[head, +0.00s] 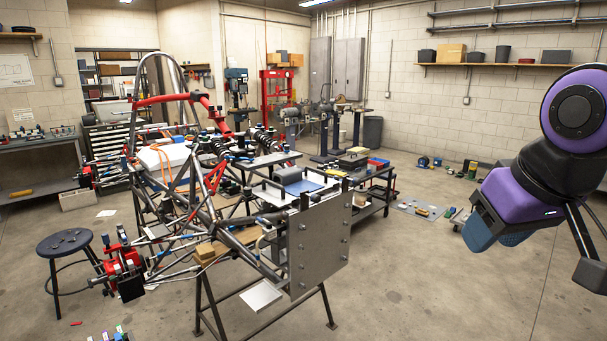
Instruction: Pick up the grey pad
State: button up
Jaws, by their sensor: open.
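I cannot tell for certain which thing is the grey pad. A light grey, flat square piece (260,296) shows low under the front of the tube chassis, by the stand legs. A darker grey flat piece (275,159) lies on top of the chassis. A grey mat (405,206) lies on the floor behind the chassis, with small things on it. My gripper (592,264) is partly in view at the right edge, below my purple and black wrist. It is open and holds nothing that I can see. It is far from all these pieces.
The tube chassis (215,205) on its stand fills the left middle, with a big grey front plate (319,242). A black stool (65,241) stands at the left. A low cart (374,190) stands behind the plate. The floor (430,290) at the right front is clear.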

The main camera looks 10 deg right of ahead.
aim_at(287, 176)
jog(key=i+l+z, duration=0.5)
jog(key=l+z, duration=0.2)
jog(key=i+l+z, duration=0.15)
jog(key=i+z, duration=0.25)
jog(key=i+l+u, duration=0.1)
jog(key=i, duration=0.55)
jog(key=i+u, duration=0.2)
jog(key=u, duration=0.2)
jog(key=i+u, duration=0.5)
jog(key=u, duration=0.25)
jog(key=i+l+u, duration=0.15)
jog(key=u, duration=0.2)
jog(key=i+u, duration=0.35)
jog(key=u, duration=0.15)
jog(key=i+l+u, duration=0.15)
jog(key=i+u, duration=0.15)
jog(key=u, duration=0.2)
